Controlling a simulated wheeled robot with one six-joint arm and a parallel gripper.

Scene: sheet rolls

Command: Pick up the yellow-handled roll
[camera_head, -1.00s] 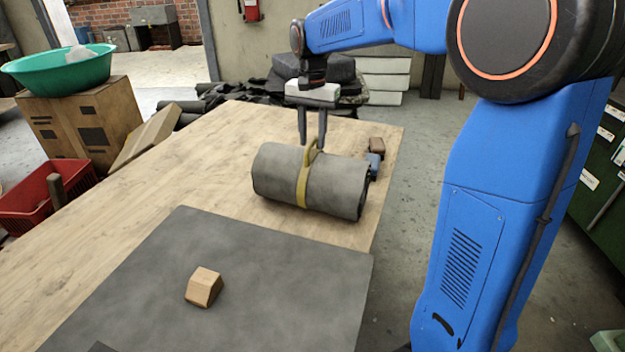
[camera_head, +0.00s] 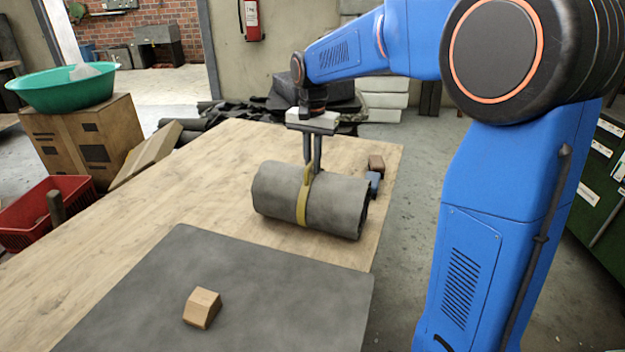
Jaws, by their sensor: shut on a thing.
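The grey roll (camera_head: 338,203) lies on its side on the wooden table, with a yellow strap and handle (camera_head: 303,204) around its middle. My gripper (camera_head: 312,168) comes straight down from above and is shut on the yellow handle at the top of the roll. The lower ends of the fingers are partly hidden by the handle and the roll. The roll appears to rest on the table; I see no clear gap under it.
A grey sheet (camera_head: 250,265) lies on the near part of the table (camera_head: 150,215), with a wooden block (camera_head: 202,308) on it. A small brown block (camera_head: 376,162) and a blue object (camera_head: 374,180) sit just behind the roll's right end. The table's left part is clear.

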